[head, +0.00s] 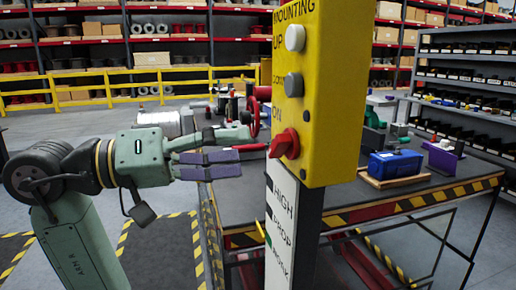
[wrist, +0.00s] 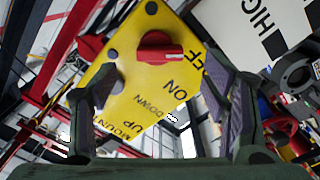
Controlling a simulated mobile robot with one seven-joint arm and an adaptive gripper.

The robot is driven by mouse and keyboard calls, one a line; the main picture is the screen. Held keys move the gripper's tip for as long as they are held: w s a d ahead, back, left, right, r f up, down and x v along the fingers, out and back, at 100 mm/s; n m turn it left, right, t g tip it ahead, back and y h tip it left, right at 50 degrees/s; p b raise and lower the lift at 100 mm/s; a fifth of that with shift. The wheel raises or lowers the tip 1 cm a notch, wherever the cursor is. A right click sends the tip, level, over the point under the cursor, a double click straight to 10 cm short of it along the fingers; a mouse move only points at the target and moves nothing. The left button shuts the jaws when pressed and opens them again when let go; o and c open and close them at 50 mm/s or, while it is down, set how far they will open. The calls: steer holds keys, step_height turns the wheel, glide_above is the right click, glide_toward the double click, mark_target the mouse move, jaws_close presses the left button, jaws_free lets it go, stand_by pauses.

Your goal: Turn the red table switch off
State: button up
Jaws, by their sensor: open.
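The red switch (head: 285,143) is a rotary knob on the front of a yellow control box (head: 330,100), below the word ON. In the wrist view the red knob (wrist: 160,53) has a white mark on its right side, and the printed words ON and a partly hidden OFF lie near it. My gripper (head: 245,152) is to the left of the box with its fingers pointing at the knob. In the wrist view my gripper (wrist: 165,90) is open and empty, one finger on each side of the box's face; the knob appears beyond the fingertips, apparently untouched.
Grey and dark buttons (head: 294,62) sit above the knob. A white label post (head: 290,230) supports the box. Behind it is a workbench (head: 360,203) with a blue device (head: 395,164) and other parts. Yellow railing (head: 100,90) and shelves stand farther back.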

steer(key=v, duration=0.6)
steer(key=shift+a, duration=0.3)
steer(key=shift+s, duration=0.1)
